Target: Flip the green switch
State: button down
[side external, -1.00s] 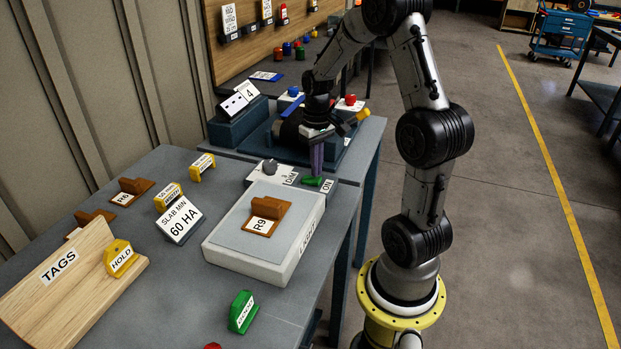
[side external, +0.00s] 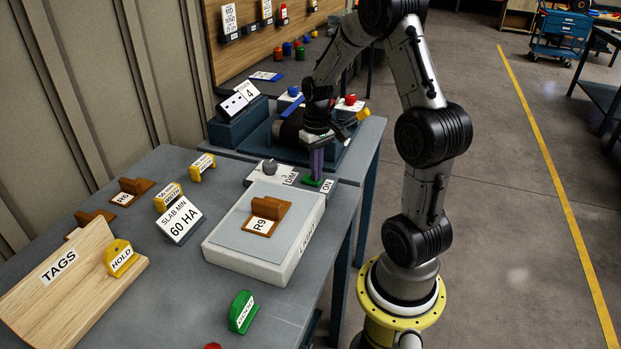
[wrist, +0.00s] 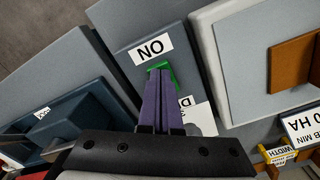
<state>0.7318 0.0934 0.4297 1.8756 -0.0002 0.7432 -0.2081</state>
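The green switch (side external: 313,184) sits on a grey plate beside a white "ON" label (side external: 327,186), near the right edge of the bench. In the wrist view the green switch (wrist: 163,66) shows just past my fingertips, below the "ON" label (wrist: 151,49). My gripper (side external: 316,176) points down with its purple fingers at the switch. In the wrist view the fingers of my gripper (wrist: 158,76) lie together, shut, with nothing seen between them. The tips overlap the switch and partly hide it; they seem to touch it.
A grey dial (side external: 269,167) on a white "DIM" plate is left of the switch. A light box (side external: 222,243) bearing a brown R9 block (side external: 268,216) stands in front. Behind are the press (side external: 289,131) and a red button (side external: 351,100).

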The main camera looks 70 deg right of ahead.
jog(key=shift+r, duration=3.45)
jog(key=shift+w+a, duration=0.1)
jog(key=a+r+n+t+h, duration=0.1)
jog(key=a+r+n+t, duration=0.1)
jog(key=a+r, duration=0.45)
jog(key=a+r+n+t, duration=0.1)
jog(key=a+r+n, duration=0.25)
jog(key=a, duration=0.55)
jog(key=s+a+f+t+y, duration=0.1)
jog(key=s+a+t, duration=0.1)
jog(key=s+a, duration=0.5)
jog(key=shift+s+a+t, duration=0.3)
jog(key=shift+s+a, duration=0.1)
jog(key=shift+s, duration=1.1)
